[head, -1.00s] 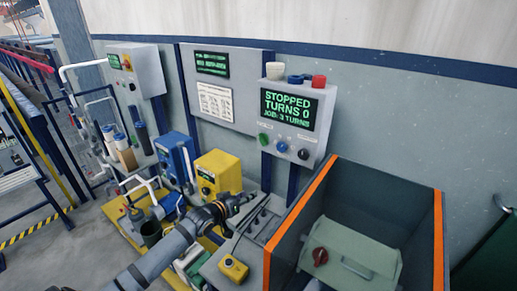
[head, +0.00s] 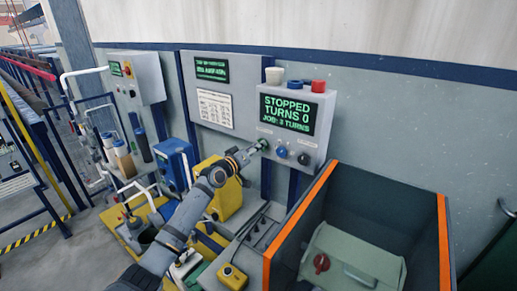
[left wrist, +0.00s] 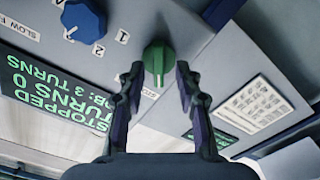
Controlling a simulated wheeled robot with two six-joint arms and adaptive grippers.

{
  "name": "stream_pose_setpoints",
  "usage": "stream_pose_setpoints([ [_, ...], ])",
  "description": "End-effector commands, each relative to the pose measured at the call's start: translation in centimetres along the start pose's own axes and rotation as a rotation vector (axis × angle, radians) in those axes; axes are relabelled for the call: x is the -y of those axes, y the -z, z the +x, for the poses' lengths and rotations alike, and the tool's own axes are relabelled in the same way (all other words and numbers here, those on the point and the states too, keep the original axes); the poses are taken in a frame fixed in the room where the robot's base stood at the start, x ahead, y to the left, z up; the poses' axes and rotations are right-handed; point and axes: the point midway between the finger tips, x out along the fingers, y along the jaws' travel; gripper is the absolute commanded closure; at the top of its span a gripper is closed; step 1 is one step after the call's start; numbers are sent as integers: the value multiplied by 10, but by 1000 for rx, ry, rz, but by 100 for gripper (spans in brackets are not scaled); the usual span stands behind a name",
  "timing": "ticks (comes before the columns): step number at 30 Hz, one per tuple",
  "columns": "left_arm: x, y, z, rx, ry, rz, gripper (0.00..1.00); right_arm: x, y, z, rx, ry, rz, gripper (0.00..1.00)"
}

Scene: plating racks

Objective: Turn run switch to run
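The control box (head: 322,106) on the wall has a display (head: 288,113) reading STOPPED, TURNS 0, JOB: 3 TURNS. Below the display is a green knob (head: 264,143), likely the run switch. My left gripper (head: 258,148) is up at this knob and partly hides it. In the left wrist view the green knob (left wrist: 158,60) sits between the tips of my left gripper (left wrist: 159,74). The fingers are open, one on each side, with small gaps to the knob. The knob's own label is not readable. My right gripper is not in view.
A blue knob (head: 281,152) and a black knob (head: 304,158) sit right of the green one. An open dark bin with orange edges (head: 443,240) stands below right. A yellow box (head: 227,200) and a blue box (head: 176,165) stand left, near my arm.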

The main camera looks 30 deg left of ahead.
Motion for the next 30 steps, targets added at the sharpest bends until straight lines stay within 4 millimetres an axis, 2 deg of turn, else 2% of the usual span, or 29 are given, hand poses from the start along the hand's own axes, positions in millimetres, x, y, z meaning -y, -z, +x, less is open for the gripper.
stream_pose_setpoints([
  [4,-1,-1,12,2,-1,-1,66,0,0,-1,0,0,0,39],
  [12,-1,-1,13,2,0,2,66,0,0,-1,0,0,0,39],
  [20,0,-1,13,2,0,2,100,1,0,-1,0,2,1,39],
  [30,0,-2,13,2,-1,17,100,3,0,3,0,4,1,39],
])
